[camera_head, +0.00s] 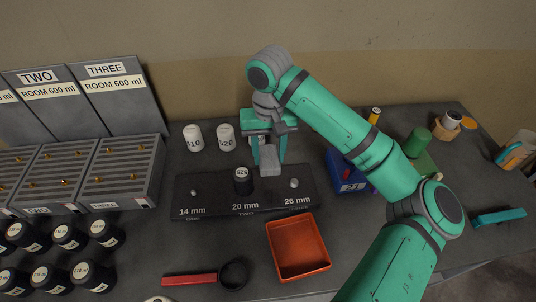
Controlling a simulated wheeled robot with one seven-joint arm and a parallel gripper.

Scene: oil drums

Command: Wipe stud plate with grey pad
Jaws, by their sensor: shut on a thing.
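The dark stud plate (217,205) lies on the bench in the middle, marked 14 mm, 20 mm and 26 mm. A silvery stud (194,193) shows at its left end and another stud (294,183) at its right. My gripper (268,152) points down at the plate's back edge, right of the cylinder. It is shut on the grey pad (270,168). I cannot tell whether the pad touches the plate.
An orange tray (298,268) and a red-handled black ring tool (190,279) lie in front. Two white containers (194,138) stand behind left. Grey racks (128,170) and several black cylinders (71,238) fill the left. A blue box (345,178) stands right, partly behind my arm.

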